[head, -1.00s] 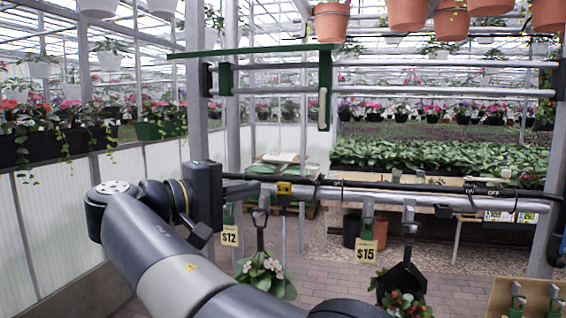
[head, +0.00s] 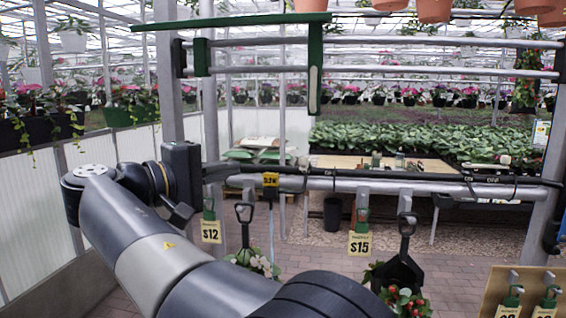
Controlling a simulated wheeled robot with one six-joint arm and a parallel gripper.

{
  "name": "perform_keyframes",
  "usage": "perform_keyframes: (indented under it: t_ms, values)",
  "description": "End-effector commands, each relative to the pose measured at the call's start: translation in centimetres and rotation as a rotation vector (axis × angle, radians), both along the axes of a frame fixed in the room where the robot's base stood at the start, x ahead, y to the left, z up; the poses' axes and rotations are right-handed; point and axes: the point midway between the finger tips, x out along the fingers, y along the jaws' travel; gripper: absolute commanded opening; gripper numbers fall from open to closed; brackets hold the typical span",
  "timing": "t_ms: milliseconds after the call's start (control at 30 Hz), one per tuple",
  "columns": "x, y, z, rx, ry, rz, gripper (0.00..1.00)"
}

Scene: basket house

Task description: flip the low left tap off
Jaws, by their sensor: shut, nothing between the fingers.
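A low grey pipe (head: 400,186) runs across the view with a dark hose along its top. Near its left end is a small yellow fitting (head: 270,185), perhaps the low left tap; its lever position is too small to tell. A dark ON/OFF marking shows at the pipe's right end. My gripper (head: 221,172) is at the end of my arm, left of the yellow fitting and apart from it in the picture. It is shut and empty. My wrist hides part of it and the pipe's left end.
Tools and potted flowers hang below the pipe, with $12 (head: 211,231) and $15 (head: 360,243) tags. A green-ended rack (head: 314,85) stands above the pipe, with hanging pots (head: 428,32) overhead. A board (head: 520,290) is at lower right. Brick floor (head: 440,268) shows below.

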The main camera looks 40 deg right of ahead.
Motion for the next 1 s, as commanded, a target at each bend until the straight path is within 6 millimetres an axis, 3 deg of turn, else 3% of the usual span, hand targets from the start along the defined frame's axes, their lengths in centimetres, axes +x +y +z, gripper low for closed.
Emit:
perform_keyframes:
  t_ms: [500, 700, 1000]
  values:
    - [0.3, -9.3, 0.0, 0.001, 0.0, -0.005, 0.0]
    - [-1.5, -11.2, -0.1, 0.001, 0.0, -0.003, 0.0]
    - [-1.9, -11.7, -0.4, 0.001, 0.0, 0.0, 0.0]
